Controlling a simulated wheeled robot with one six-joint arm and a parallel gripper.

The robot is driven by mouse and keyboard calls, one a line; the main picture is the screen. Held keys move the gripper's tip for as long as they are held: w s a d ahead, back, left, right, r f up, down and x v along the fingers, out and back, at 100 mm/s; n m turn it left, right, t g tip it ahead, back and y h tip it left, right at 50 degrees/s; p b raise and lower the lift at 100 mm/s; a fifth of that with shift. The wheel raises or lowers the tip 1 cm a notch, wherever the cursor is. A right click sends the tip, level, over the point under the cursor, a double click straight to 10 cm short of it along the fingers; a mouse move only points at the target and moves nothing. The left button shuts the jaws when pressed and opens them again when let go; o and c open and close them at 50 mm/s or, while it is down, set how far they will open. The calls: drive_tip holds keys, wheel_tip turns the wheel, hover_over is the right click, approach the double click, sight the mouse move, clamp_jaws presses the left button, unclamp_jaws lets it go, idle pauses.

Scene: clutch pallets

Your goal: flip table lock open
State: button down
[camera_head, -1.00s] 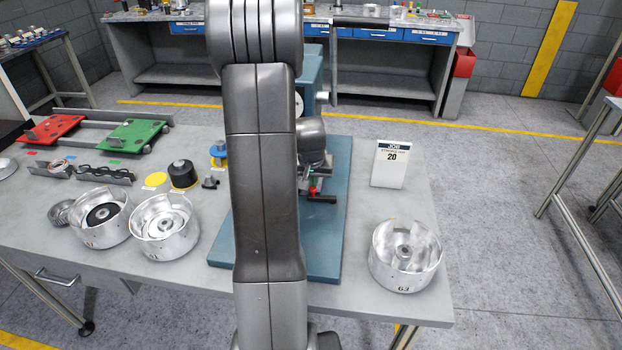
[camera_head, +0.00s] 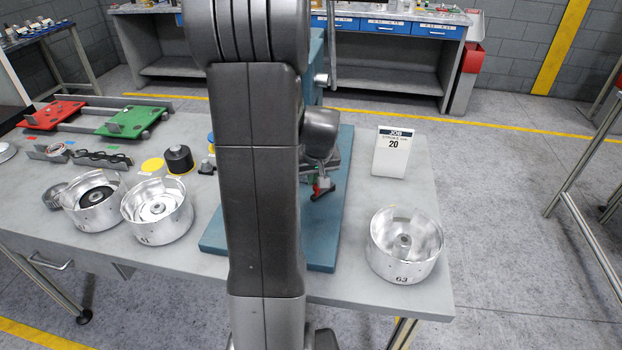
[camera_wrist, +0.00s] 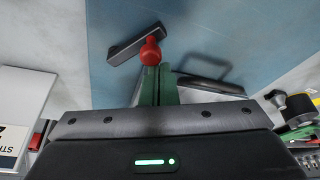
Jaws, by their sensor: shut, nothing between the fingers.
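The table lock is a dark lever with a red knob (camera_head: 322,186) on the blue base plate of the machine. In the wrist view the red knob (camera_wrist: 151,53) stands just ahead of my fingertips, with the dark lever (camera_wrist: 128,46) stretching to the upper left. My gripper (camera_wrist: 157,70) is shut with its green-sided fingers together, right at the knob and holding nothing. I cannot tell whether the fingertips touch it. In the head view my arm hides much of the machine, and the fingers are hard to make out.
The blue base plate (camera_head: 325,235) lies on the grey table. A metal drum marked 63 (camera_head: 403,265) and a job sign (camera_head: 392,155) stand to its right. Two more drums (camera_head: 157,212) stand left of my arm. A second dark bar (camera_wrist: 210,86) shows beside my fingers.

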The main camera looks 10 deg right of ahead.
sight(319, 194)
drive_tip(key=s+n+b, duration=0.1)
drive_tip(key=n, duration=0.1)
drive_tip(key=s+d+n+y+b, duration=0.1)
drive_tip(key=n+b, duration=0.1)
drive_tip(key=shift+f, duration=0.15)
drive_tip(key=shift+s+d+b, duration=0.4)
drive_tip(key=shift+d+b, duration=0.05)
drive_tip(key=shift+b, duration=0.25)
drive_tip(key=shift+s+d, duration=0.1)
drive_tip(key=shift+r, duration=0.2)
